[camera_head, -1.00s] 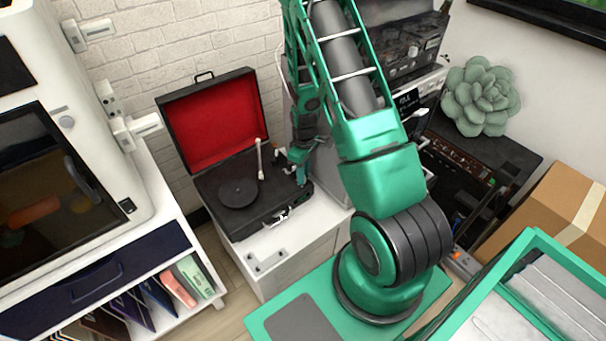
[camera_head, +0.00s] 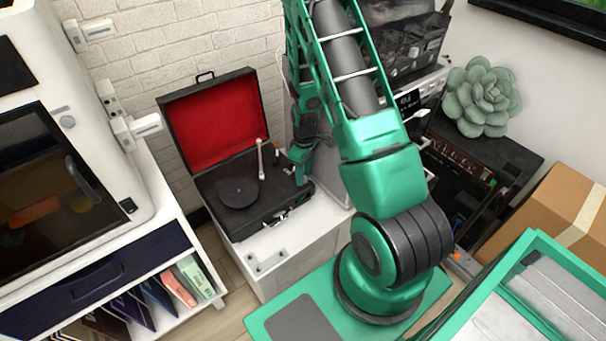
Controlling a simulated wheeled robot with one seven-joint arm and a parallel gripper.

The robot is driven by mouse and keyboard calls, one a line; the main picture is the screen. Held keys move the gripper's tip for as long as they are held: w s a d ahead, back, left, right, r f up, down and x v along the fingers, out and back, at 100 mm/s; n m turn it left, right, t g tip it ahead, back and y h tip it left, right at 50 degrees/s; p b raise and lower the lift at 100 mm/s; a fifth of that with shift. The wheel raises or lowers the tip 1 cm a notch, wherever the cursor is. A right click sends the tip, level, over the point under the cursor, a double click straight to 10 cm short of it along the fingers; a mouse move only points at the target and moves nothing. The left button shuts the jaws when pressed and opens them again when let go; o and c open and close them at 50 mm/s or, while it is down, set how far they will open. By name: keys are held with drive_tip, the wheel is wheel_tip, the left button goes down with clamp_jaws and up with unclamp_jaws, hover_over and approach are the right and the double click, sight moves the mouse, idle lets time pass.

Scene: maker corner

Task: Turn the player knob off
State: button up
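The record player (camera_head: 262,218) is a black case with its red-lined lid (camera_head: 214,124) open. It stands on a white cabinet, with a dark platter (camera_head: 238,193) and a pale tonearm (camera_head: 260,160). My gripper (camera_head: 300,180) is at the right end of the player's deck, beside the tonearm. It is small and seen from above, so I cannot tell whether its fingers are open or shut, or whether they touch the player. The knob cannot be made out; my gripper may be covering it.
A white machine (camera_head: 70,130) with a dark window stands on a shelf unit at the left. A succulent (camera_head: 481,97) and a cardboard box (camera_head: 560,205) are at the right. A white strip with holes (camera_head: 268,262) lies in front of the player.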

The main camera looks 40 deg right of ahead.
wheel_tip(320, 180, up, 10)
drive_tip(key=shift+r, duration=0.15)
idle(0.3)
idle(0.4)
drive_tip(key=s+a+r+m+t, duration=0.15)
drive_tip(key=s+a+r, duration=0.3)
drive_tip(key=r, duration=0.45)
drive_tip(key=s+a+r+m+t, duration=0.1)
drive_tip(key=s+a+r+m, duration=0.15)
drive_tip(key=a+r, duration=0.45)
drive_tip(key=s+a+r+m+t, duration=0.1)
drive_tip(key=s+a+r+t, duration=0.3)
drive_tip(key=r, duration=0.7)
drive_tip(key=s+d+f+m+g, duration=0.1)
drive_tip(key=s+d+m+g, duration=0.2)
drive_tip(key=s+d, duration=0.3)
drive_tip(key=s+d+f+m+g, duration=0.1)
drive_tip(key=s+d+m+g, duration=0.2)
drive_tip(key=s+d, duration=0.3)
drive_tip(key=s, duration=0.5)
drive_tip(key=shift+s+d+f+g, duration=0.2)
drive_tip(key=shift+s+d+g, duration=0.15)
